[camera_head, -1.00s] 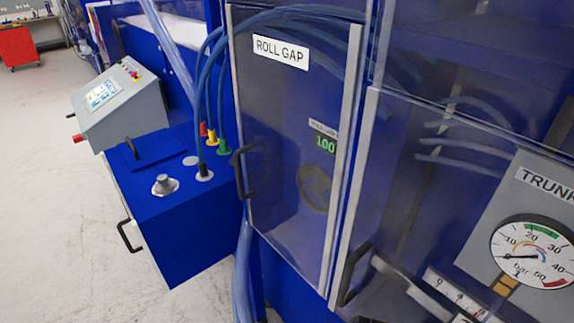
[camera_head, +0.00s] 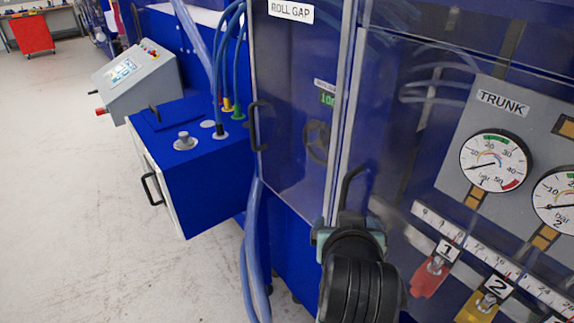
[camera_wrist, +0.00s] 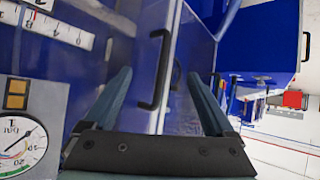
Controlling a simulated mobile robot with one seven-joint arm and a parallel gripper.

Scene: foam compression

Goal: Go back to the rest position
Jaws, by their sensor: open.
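My gripper (camera_head: 348,222) is in the lower middle of the head view, in front of the trunk cabinet's clear door. Its fingers are mostly hidden there by my wrist. In the wrist view my gripper (camera_wrist: 160,76) is open, with its two fingers apart and nothing clamped. A black door handle (camera_wrist: 154,70) shows between the fingers in that view. The black handle (camera_head: 346,187) also rises just beyond the gripper in the head view. I cannot tell whether the fingers touch it.
The ROLL GAP door (camera_head: 290,110) with its own black handle (camera_head: 257,126) stands left of my gripper. A blue box (camera_head: 200,170) and a grey control panel (camera_head: 137,80) project further left. Gauges (camera_head: 494,160) and numbered tags are at right. The floor (camera_head: 70,200) at left is open.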

